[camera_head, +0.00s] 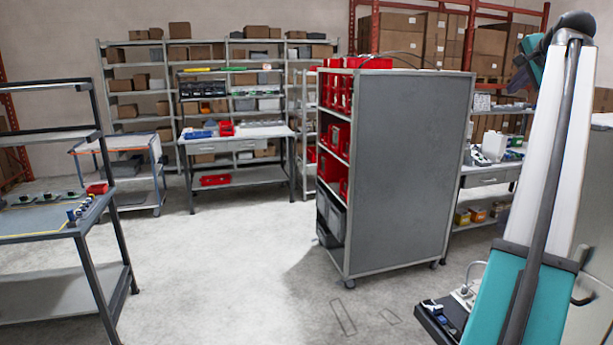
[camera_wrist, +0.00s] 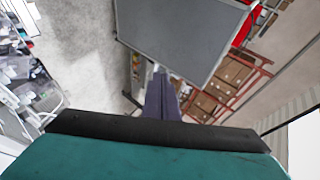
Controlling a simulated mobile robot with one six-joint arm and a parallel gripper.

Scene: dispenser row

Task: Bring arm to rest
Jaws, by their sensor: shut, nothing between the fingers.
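My arm (camera_head: 545,200) rises along the right side of the head view, with teal and white links and a dark joint at the top. My gripper is hard to make out in the head view. In the wrist view its grey-purple fingers (camera_wrist: 161,78) point up the picture, together, with nothing held. Behind the fingertips is the grey side panel of the shelf trolley (camera_wrist: 178,38), which looks tilted in that view. The fingers seem apart from it.
The grey trolley (camera_head: 408,170) with red bins stands on wheels left of my arm. A workbench (camera_head: 236,133) and shelves stand at the back. A dark-framed table (camera_head: 35,222) is at left. Concrete floor (camera_head: 215,265) between them is clear.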

